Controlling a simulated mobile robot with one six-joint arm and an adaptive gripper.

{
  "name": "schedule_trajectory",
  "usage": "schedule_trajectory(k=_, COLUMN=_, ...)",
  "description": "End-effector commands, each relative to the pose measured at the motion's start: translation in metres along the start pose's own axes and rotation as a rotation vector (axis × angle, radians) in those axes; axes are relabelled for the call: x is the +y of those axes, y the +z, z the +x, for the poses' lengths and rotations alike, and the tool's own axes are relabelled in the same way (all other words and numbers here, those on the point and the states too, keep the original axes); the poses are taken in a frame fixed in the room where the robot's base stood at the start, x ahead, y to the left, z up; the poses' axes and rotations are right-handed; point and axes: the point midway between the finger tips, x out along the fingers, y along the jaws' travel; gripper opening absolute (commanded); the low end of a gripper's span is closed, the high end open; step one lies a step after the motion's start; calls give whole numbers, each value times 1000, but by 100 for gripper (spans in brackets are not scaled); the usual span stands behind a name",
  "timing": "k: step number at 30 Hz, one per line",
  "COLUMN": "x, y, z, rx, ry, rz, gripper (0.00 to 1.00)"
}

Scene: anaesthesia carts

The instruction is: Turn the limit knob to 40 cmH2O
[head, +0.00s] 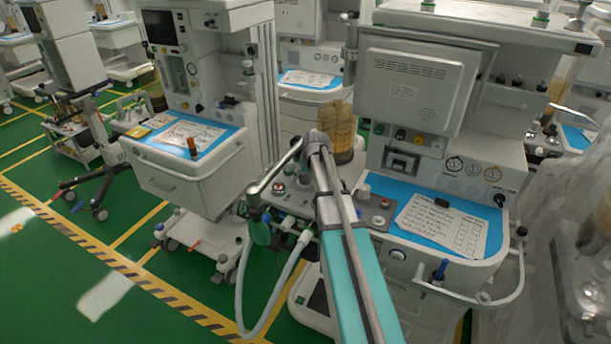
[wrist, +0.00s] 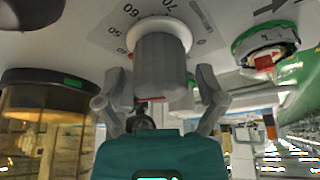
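The limit knob (wrist: 161,65) is a grey cylinder on a white collar in the wrist view. It stands out from a pale plate (wrist: 100,35) with printed numbers that seem to read 50, 60 and 70. A small red mark shows beside its collar on the left, and another red patch at its near end. My gripper (wrist: 160,90) has one finger on each side of the knob. The fingers are spread, and a gap seems to show on both sides. In the head view my arm hides the knob, and I cannot make out the gripper there.
An amber canister (wrist: 35,100) with a dark top is close on the left in the wrist view, and a green-ringed port (wrist: 265,45) on the right. In the head view, an amber bellows (head: 338,122) and a grey hose (head: 240,290) are near my arm.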

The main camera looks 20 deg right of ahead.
Motion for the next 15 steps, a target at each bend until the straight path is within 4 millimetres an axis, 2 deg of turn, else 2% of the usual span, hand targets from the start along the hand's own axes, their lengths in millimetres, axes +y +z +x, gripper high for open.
schedule_trajectory(k=15, x=0, y=0, z=0, rx=0, ry=-3, rz=-6, gripper=99)
